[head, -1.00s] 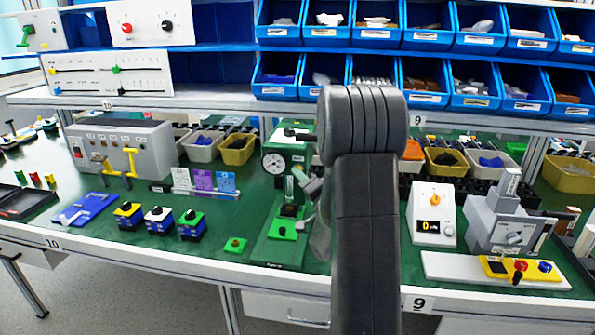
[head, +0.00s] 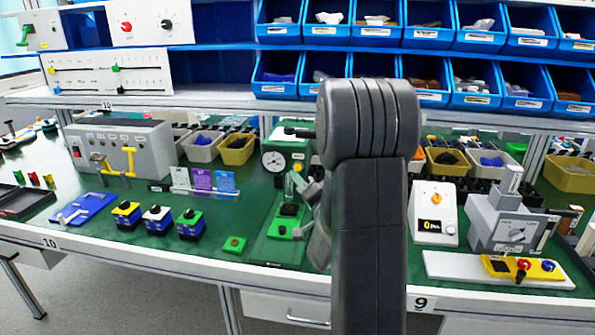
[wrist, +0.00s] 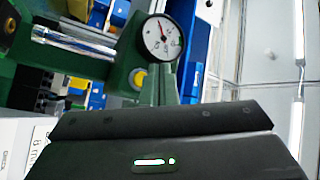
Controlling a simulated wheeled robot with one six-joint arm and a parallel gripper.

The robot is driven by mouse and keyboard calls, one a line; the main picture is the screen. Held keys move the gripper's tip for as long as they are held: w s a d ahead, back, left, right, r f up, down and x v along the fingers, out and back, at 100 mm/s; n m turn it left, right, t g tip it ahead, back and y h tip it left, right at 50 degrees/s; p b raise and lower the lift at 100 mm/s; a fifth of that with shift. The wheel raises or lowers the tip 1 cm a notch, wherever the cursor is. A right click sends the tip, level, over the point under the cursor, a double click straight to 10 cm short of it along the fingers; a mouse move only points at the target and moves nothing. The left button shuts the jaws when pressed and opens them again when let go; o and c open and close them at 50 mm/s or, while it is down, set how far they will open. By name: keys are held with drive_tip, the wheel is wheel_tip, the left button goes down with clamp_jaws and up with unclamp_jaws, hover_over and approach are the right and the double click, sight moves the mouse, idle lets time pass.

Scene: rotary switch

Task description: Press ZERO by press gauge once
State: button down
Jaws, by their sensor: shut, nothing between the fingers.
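The green press (head: 287,158) stands on the bench left of my arm in the head view. Its round white gauge (head: 274,161) faces me, and a small yellow button (head: 297,168) sits to the gauge's right. In the wrist view the gauge (wrist: 161,37) appears turned on its side, with the yellow button (wrist: 138,79) below and left of it. The button's label is too small to read. My gripper (head: 299,183) is shut and empty, close to the press, just below the yellow button in the head view. My arm hides part of it, and contact cannot be told.
A green base with a black block (head: 289,211) lies under the press. A white dial box (head: 435,213) stands right of my arm.

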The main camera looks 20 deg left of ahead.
drive_tip(key=s, duration=0.1)
drive_tip(key=s+b, duration=0.1)
drive_tip(key=s, duration=0.1)
drive_tip(key=shift+d, duration=0.35)
idle(0.3)
drive_tip(key=shift+s+d+p, duration=0.25)
drive_tip(key=shift+s+p, duration=0.3)
drive_tip(key=shift+s, duration=0.4)
drive_tip(key=shift+s+d+p, duration=0.2)
drive_tip(key=shift+s+p, duration=0.35)
drive_tip(key=shift+s, duration=0.4)
drive_tip(key=shift+w, duration=0.15)
